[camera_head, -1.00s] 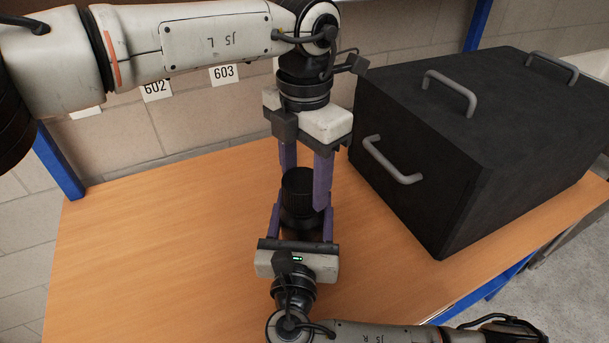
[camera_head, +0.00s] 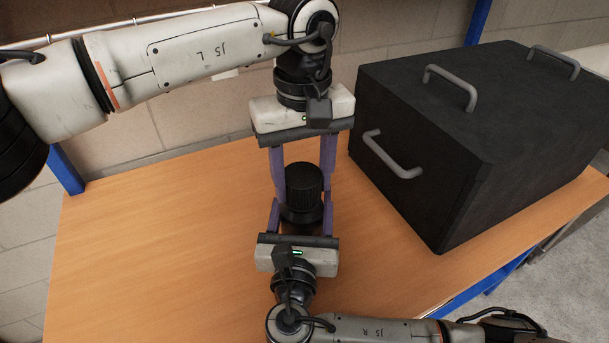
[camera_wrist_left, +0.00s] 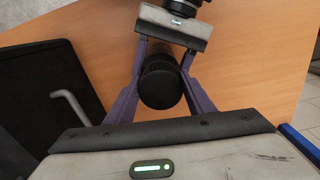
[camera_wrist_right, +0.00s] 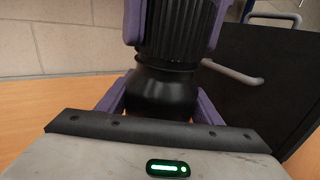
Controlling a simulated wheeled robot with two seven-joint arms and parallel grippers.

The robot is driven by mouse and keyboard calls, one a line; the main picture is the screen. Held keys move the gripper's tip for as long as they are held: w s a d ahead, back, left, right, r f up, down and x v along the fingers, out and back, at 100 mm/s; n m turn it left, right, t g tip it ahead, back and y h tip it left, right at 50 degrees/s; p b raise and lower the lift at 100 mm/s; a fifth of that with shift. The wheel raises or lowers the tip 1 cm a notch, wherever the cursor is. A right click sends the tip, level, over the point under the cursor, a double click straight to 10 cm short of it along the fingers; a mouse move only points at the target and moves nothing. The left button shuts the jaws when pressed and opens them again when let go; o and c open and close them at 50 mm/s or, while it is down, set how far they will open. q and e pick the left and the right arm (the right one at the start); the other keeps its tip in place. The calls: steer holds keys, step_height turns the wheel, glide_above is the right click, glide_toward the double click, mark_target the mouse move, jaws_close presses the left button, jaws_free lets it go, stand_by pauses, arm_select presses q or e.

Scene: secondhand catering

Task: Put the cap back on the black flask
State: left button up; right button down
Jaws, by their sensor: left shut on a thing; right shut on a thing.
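The black flask (camera_wrist_right: 160,92) stands upright, with its shoulder showing in the right wrist view. The ribbed black cap (camera_head: 304,182) sits on top of it, in line with its neck, with no clear gap between them in the right wrist view (camera_wrist_right: 172,35). My left gripper (camera_head: 302,190) reaches from the far side and is shut on the cap, one finger on each side. My right gripper (camera_head: 301,216) reaches from the near side and is shut on the flask body below. The fingers and the palm hide the flask's lower part.
The wooden table (camera_head: 150,240) is clear to the left. A large black box (camera_head: 440,150) with grey handles stands close on the right. A wall (camera_head: 180,125) is behind the table.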

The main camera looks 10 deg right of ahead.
arm_select(q)
steer(key=m, duration=0.6)
steer(key=shift+a+m, duration=0.15)
steer(key=shift+m, duration=0.25)
steer(key=m, duration=0.4)
steer(key=shift+w+a, duration=0.1)
steer(key=o, duration=1)
steer(key=shift+r, duration=2.25)
steer(key=shift+c, duration=0.3)
